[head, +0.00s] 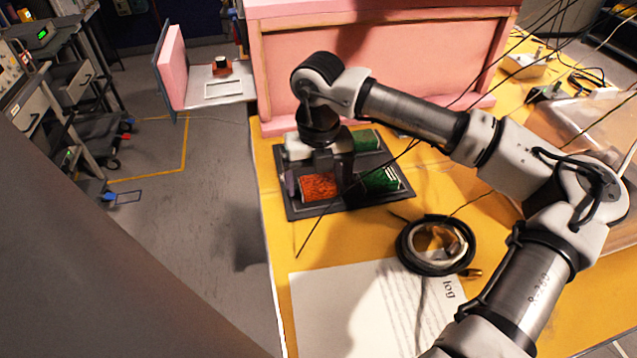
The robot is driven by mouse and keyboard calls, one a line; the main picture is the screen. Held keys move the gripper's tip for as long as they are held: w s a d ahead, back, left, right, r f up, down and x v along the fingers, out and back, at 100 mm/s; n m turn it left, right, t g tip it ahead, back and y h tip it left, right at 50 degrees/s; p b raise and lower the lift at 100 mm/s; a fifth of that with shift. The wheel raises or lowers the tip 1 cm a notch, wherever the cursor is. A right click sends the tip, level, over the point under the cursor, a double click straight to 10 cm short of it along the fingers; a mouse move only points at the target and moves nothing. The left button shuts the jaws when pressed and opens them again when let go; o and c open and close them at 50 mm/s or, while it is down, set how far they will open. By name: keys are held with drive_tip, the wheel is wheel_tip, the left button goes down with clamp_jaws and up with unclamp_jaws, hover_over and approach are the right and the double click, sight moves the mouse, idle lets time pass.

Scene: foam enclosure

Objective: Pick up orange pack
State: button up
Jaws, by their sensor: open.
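The orange pack (318,187) lies in the front left part of a dark tray (303,210) on the yellow table. My gripper (318,186) points down over the tray, with its fingers on either side of the orange pack. One finger shows at the pack's left end and the other at its right end. The gripper is open; I cannot tell whether the fingers touch the pack. Green packs lie in the tray to the right (382,180) and at the back (365,140). A whitish pack (296,148) at the back left is partly hidden by my gripper.
Pink foam walls (390,62) stand right behind the tray. A round black-rimmed glass object (436,245) and a paper log sheet (365,310) lie in front. Thin cables cross the right side. The table's left edge is close to the tray.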

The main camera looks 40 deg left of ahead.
drive_tip(key=shift+c, duration=0.4)
drive_tip(key=c, duration=1)
drive_tip(key=shift+r, duration=0.15)
